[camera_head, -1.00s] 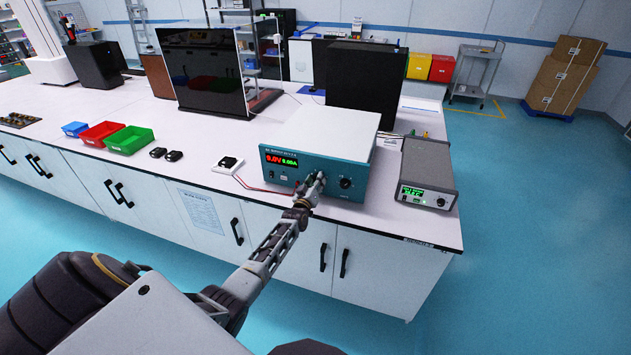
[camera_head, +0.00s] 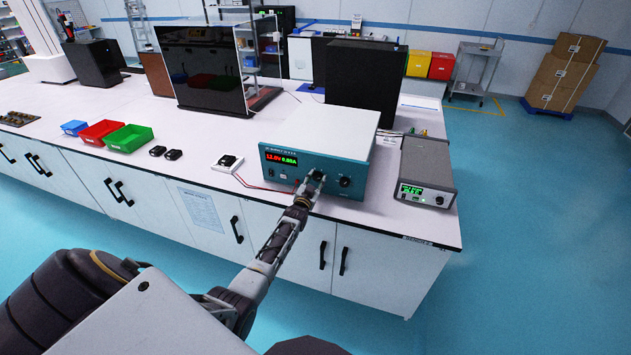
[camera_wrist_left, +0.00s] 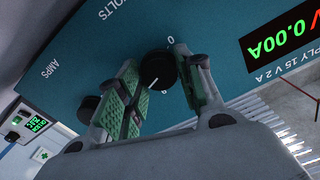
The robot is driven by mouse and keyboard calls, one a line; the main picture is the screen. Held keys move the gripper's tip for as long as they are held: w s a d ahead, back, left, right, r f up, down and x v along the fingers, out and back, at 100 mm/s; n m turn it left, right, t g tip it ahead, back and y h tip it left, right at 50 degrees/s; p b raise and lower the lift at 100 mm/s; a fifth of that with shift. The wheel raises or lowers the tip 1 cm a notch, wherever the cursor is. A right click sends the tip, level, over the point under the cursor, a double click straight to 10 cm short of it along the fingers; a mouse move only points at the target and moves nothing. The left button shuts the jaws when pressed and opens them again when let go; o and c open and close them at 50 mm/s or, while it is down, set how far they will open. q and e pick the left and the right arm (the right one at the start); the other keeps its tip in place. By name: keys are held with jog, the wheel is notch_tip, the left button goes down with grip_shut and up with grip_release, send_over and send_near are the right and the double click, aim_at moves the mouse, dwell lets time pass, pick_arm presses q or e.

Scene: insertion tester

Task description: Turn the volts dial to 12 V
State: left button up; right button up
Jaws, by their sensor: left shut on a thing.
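The bench power supply (camera_head: 328,164) has a teal front panel and stands near the front edge of the bench. Its red voltage readout (camera_head: 273,157) looks like 11 or 12 V, too small to be sure; the green amps readout is beside it. The black volts dial (camera_wrist_left: 157,69) with a white pointer line shows in the left wrist view. My left gripper (camera_head: 312,183) is shut on this dial, with a green-padded finger on each side; it also shows in the left wrist view (camera_wrist_left: 162,92). The amps dial (camera_head: 345,182) is just right of the gripper. My right gripper is not in view.
A grey instrument (camera_head: 427,170) with a green screen stands to the right. A red wire and a small white-based device (camera_head: 227,163) lie to the left. Red (camera_head: 101,133), green and blue bins stand farther left. Floor is clear to the right.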

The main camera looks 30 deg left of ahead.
pick_arm(q)
jog(key=shift+f+m, duration=0.1)
jog(key=shift+m, duration=0.2)
jog(key=o, duration=1)
jog(key=shift+v, duration=5.95)
jog(key=shift+d, duration=0.1)
